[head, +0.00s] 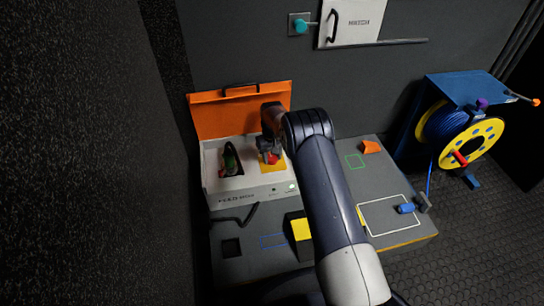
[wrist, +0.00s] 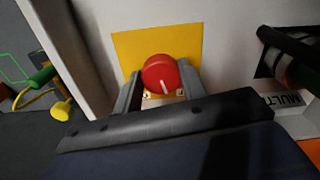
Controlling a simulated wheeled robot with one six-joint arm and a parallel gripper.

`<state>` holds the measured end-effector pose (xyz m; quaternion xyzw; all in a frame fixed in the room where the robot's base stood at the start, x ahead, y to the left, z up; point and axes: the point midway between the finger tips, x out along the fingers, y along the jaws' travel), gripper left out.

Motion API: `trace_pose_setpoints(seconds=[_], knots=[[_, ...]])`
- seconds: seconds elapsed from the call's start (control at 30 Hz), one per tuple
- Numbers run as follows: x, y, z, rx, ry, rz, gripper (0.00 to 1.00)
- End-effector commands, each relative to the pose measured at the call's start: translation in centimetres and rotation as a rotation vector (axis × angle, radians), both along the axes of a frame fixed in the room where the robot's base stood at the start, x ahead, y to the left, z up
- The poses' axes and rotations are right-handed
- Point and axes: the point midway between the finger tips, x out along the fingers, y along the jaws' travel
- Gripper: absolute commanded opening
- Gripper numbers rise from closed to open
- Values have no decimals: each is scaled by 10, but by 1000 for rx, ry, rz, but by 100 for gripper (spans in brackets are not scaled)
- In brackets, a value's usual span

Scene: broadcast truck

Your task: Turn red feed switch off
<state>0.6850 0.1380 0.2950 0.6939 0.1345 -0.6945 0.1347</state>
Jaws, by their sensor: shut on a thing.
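The red feed switch is a round red knob (head: 272,158) with a white pointer line, set on a yellow plate (head: 274,168) inside a white box (head: 265,192) with a raised orange lid (head: 240,108). In the wrist view the red knob (wrist: 160,74) is between the two grey fingers, in front of the yellow plate (wrist: 190,43). Its white line points down and slightly right in that view. My gripper (wrist: 158,85) is shut on the red knob. In the head view my gripper (head: 271,150) reaches down over the knob, and my arm hides part of the box's right side.
A dark slot with a green and red item (head: 230,160) sits left in the box. A green light (head: 292,187) shows on its front. Right of it are an orange block (head: 371,146) and a blue connector (head: 406,208). A yellow cable reel (head: 470,143) stands far right.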

Motion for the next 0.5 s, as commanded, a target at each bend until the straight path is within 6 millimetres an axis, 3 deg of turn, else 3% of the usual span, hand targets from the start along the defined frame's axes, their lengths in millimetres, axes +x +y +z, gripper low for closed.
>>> trace_pose_setpoints(seconds=[0.5], knots=[[2, -1, 0, 0, -3, 374, 16]])
